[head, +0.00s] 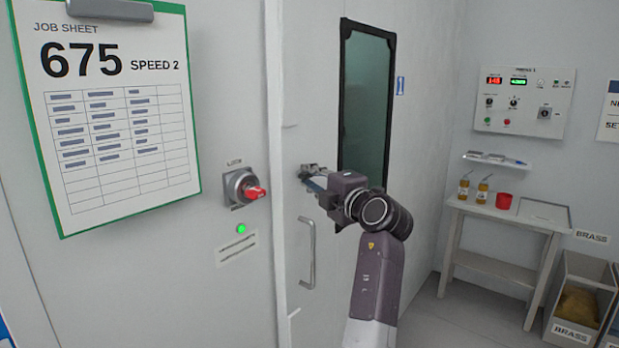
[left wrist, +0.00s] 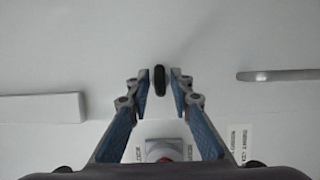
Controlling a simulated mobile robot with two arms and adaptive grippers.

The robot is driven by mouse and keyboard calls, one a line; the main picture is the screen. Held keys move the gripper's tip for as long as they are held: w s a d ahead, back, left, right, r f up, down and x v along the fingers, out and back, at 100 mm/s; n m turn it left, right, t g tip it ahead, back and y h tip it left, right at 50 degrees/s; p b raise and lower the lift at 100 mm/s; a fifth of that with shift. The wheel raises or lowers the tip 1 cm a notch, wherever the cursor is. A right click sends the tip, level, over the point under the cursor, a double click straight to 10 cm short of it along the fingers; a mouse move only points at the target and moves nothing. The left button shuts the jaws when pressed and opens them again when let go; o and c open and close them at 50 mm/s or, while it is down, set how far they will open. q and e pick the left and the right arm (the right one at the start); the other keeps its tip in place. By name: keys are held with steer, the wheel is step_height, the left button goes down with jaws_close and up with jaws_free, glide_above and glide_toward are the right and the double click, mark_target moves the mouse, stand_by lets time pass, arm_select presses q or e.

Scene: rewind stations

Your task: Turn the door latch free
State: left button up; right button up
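A small dark oval piece, seemingly the door latch (left wrist: 160,80), shows in the left wrist view between my left gripper's fingertips (left wrist: 160,84). The fingers are open, one on each side, with a visible gap to each; I cannot tell how close they are in depth. In the head view my left gripper (head: 309,172) reaches the pale door (head: 325,110) near its left edge, above the door handle (head: 307,252). The latch is hidden or too small to make out there. My right gripper is in neither view.
A red lock knob (head: 254,192) sits on a grey plate left of the gripper, above a green light (head: 241,229). The door has a dark window (head: 365,98). A job sheet (head: 110,110) hangs at left; a small table (head: 500,213) and bins stand at right.

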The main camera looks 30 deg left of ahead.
arm_select(q)
jaws_close()
steer(key=shift+r, duration=0.1)
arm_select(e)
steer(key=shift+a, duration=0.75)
arm_select(q)
steer(key=shift+r+m+g+h, duration=0.2)
steer(key=shift+m+g+h, duration=0.1)
steer(key=shift+m, duration=0.7)
steer(key=shift+w+a+r+m+g+h+p, duration=0.1)
steer(key=shift+m+g+h+p, duration=0.2)
steer(key=shift+m+g+p, duration=1.15)
steer(key=shift+w+d+r+m+g+h+p, duration=0.25)
steer(key=shift+m+g+p, duration=0.45)
steer(key=shift+m+p, duration=1.6)
steer(key=shift+s+a+m+g+h+p, duration=0.1)
steer(key=shift+a+m+g+h+p, duration=0.2)
steer(key=shift+m+g+p, duration=1.15)
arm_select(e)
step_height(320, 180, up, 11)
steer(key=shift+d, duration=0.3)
arm_select(q)
steer(key=shift+m+t, duration=0.3)
steer(key=shift+m, duration=0.3)
